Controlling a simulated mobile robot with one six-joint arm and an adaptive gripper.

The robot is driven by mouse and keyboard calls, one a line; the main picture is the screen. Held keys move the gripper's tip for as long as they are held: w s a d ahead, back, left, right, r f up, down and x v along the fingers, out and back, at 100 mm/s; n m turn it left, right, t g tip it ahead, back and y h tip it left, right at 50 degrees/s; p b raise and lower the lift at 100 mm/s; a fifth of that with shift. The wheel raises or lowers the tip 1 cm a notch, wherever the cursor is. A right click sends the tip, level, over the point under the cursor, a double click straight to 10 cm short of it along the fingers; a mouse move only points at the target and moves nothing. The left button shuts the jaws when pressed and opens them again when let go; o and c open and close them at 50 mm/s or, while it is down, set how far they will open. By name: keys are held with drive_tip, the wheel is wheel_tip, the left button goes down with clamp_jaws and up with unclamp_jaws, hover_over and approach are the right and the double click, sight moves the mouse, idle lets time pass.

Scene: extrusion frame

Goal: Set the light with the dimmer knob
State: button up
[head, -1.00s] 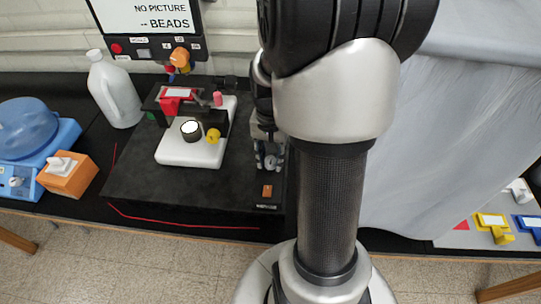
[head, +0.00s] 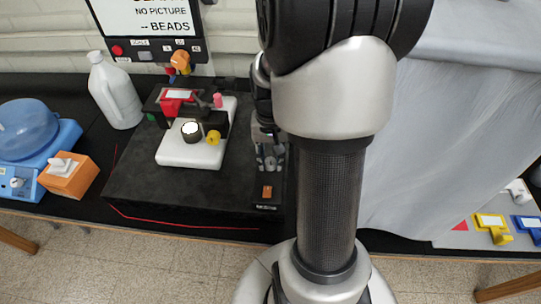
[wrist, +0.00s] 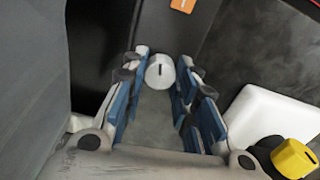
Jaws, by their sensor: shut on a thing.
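The dimmer knob (wrist: 160,72) is pale, round and short, with a dark line on its face. In the wrist view it sits between the tips of my gripper (wrist: 164,80), whose blue-padded fingers lie on both sides of it. In the head view my gripper (head: 270,163) points down at the dark strip right of the microscope-like device, and its fingers mostly hide the knob. The gripper is shut on the knob. A lamp-bright round spot (head: 190,128) shows on the device.
An orange switch (head: 267,192) is just in front of the knob. The device's white base (head: 180,158) and yellow knob (head: 213,138) stand close on the left. A screen (head: 150,20) reads "NO PICTURE -- BEADS". A white jug (head: 113,92) and an orange box (head: 70,178) are farther left.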

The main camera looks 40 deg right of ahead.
sight(271, 161)
drive_tip(key=n+p, duration=0.1)
drive_tip(key=n, duration=0.3)
drive_tip(key=shift+n+p, duration=0.35)
drive_tip(key=shift+n, duration=1.85)
drive_tip(key=o, duration=0.8)
drive_tip(key=shift+o, duration=1.4)
drive_tip(key=shift+w+d+r, duration=0.1)
drive_tip(key=shift+w+r, duration=0.05)
drive_tip(key=shift+r, duration=0.25)
wheel_tip(271, 161, up, 11)
drive_tip(key=shift+r, duration=0.15)
